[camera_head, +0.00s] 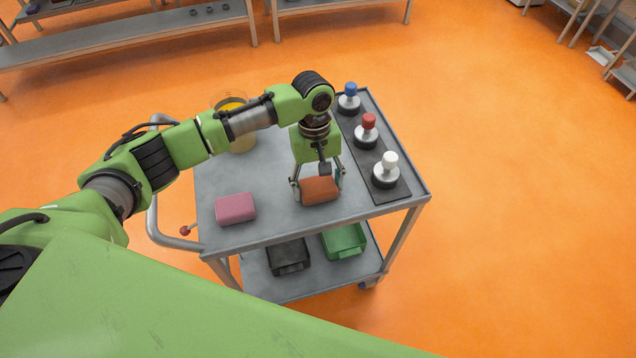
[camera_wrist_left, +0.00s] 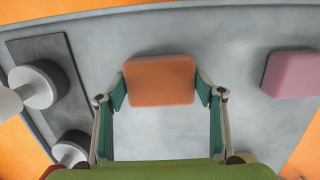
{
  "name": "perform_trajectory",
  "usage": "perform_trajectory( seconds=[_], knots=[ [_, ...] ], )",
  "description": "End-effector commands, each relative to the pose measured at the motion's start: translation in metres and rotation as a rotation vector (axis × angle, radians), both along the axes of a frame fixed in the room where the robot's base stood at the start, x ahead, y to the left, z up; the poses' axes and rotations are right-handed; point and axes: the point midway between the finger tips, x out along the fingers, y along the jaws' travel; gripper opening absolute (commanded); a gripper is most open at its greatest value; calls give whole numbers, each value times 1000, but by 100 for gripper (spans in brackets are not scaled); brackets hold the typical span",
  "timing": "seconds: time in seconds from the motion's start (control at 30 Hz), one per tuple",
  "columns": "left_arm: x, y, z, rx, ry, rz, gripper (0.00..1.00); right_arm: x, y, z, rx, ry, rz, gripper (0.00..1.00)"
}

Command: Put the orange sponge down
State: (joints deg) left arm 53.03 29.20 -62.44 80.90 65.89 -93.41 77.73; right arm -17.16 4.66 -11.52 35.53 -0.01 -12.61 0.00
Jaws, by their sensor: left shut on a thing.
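The orange sponge (camera_head: 320,190) is between the fingers of my left gripper (camera_head: 318,183) in the head view, low over the grey top of the cart (camera_head: 270,170). The left wrist view shows the sponge (camera_wrist_left: 160,80) with a finger pad pressed against each side, so my left gripper (camera_wrist_left: 160,90) is shut on it. I cannot tell whether the sponge's underside touches the cart top. My right gripper is not in view.
A pink sponge (camera_head: 236,208) lies left of the orange one. A dark strip on the right holds blue-topped (camera_head: 349,98), red-topped (camera_head: 366,131) and white-topped (camera_head: 387,171) pieces. A yellow container (camera_head: 240,140) stands behind my arm. Black (camera_head: 288,256) and green (camera_head: 344,241) bins sit below.

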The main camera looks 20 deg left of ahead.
Motion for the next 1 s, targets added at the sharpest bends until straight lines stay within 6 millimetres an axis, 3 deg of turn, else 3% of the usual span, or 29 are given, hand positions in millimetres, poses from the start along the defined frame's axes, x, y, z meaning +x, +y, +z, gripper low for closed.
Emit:
perform_trajectory(
  seconds=[0.27, 0.3, 0.33, 0.73, 0.87, 1.0],
  knots=[
    [0, 0, -2, -1, 1, 0, 47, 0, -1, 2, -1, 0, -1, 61],
    [0, 0, -3, -1, -1, -1, 72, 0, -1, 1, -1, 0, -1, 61],
    [0, 0, -3, -1, -1, -1, 78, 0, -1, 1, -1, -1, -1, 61],
    [0, 0, 0, 0, -1, 0, 78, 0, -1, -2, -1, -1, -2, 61],
    [3, 1, 16, -2, -2, 0, 78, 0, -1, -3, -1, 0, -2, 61],
    [7, 3, 45, -2, -4, 0, 78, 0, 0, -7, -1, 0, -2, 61]
  ],
)
